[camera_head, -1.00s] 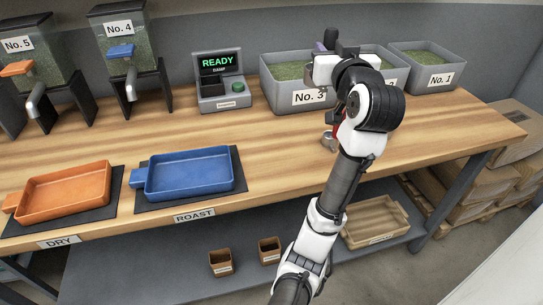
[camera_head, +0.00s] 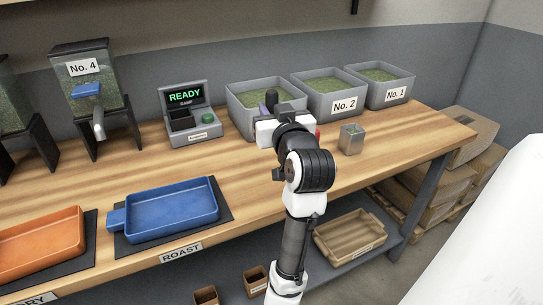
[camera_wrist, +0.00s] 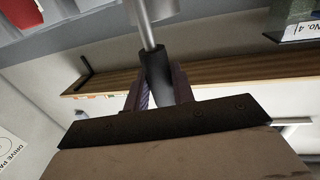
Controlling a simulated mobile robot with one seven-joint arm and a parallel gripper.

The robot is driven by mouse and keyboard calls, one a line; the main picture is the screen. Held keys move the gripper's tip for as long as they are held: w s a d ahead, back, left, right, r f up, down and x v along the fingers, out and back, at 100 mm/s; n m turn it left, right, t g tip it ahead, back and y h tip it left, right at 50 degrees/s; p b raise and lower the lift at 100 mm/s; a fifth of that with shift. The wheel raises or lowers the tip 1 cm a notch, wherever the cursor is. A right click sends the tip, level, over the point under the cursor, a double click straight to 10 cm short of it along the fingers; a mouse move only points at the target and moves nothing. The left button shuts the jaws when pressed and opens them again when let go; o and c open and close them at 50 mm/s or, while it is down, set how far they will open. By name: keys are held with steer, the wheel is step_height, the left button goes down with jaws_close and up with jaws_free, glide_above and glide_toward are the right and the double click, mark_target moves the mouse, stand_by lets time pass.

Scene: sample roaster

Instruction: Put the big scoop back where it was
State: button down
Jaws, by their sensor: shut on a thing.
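My gripper (camera_wrist: 158,84) is shut on the dark handle of the big scoop (camera_wrist: 157,66). In the wrist view its metal shaft runs up from the handle to a grey metal part cut off by the top edge. In the head view my gripper (camera_head: 271,104) is in front of the left grey bin (camera_head: 240,116), with a dark purplish piece upright at its tip. My wrist hides that bin's label, and the scoop's bowl cannot be made out there. I cannot tell whether the scoop touches the bin.
A small metal cup (camera_head: 351,141) stands right of my wrist, with something red (camera_head: 317,132) between. Bins No. 2 (camera_head: 314,111) and No. 1 (camera_head: 370,99) are to the right. The READY device (camera_head: 195,137) is left. The blue tray (camera_head: 216,221) lies in front.

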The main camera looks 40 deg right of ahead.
step_height(320, 180, down, 12)
steer(key=shift+r, duration=0.25)
stand_by(0.3)
steer(key=shift+f+b, duration=0.25)
steer(key=shift+b, duration=0.05)
steer(key=c, duration=1.2)
jaws_free()
steer(key=shift+r, duration=0.2)
